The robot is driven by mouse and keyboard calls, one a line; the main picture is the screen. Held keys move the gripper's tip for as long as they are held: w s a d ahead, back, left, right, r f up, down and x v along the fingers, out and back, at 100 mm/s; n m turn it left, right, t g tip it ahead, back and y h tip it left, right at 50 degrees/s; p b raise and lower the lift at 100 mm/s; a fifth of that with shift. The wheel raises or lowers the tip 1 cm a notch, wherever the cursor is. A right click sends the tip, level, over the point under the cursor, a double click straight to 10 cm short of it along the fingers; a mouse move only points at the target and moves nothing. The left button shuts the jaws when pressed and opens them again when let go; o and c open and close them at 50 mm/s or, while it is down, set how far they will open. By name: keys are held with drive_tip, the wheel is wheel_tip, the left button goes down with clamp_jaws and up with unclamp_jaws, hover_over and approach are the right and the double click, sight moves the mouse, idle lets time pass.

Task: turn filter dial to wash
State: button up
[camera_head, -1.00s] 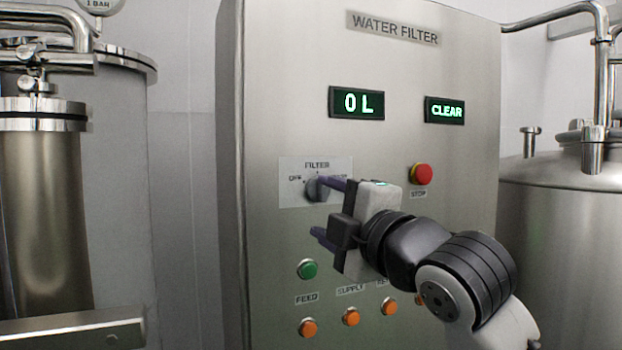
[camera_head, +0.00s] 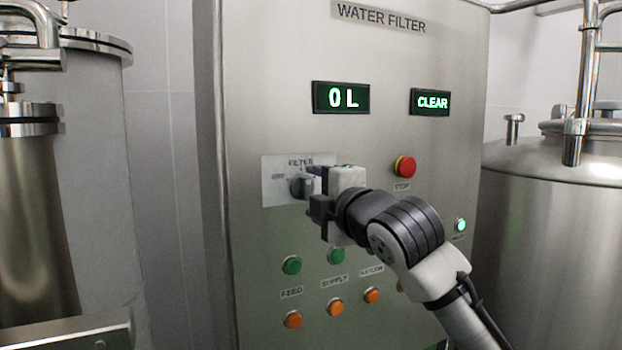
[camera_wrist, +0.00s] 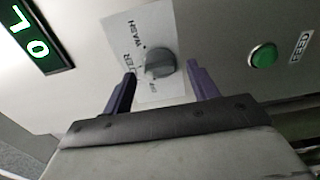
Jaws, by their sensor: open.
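The filter dial (camera_head: 298,187) is a small dark grey knob on a white label plate (camera_head: 271,192) on the water filter panel. In the wrist view the dial (camera_wrist: 160,64) shows between my finger tips, with the word WASH on the plate above and left of it. Which mark the dial points to is hard to tell. My gripper (camera_wrist: 161,74) is open, one purple finger to each side of the dial, with a gap visible on both sides. In the head view my gripper (camera_head: 309,189) covers the right part of the plate.
The steel panel (camera_head: 400,50) carries displays reading 0 L (camera_head: 341,97) and CLEAR (camera_head: 430,102). A red stop button (camera_head: 405,166) sits right of the dial. Green buttons (camera_head: 292,265) and orange buttons (camera_head: 293,320) sit below. A steel tank (camera_head: 550,240) stands at right.

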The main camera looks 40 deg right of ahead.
sight(303, 186)
drive_tip(key=shift+x, duration=1.2)
drive_tip(key=c, duration=0.9)
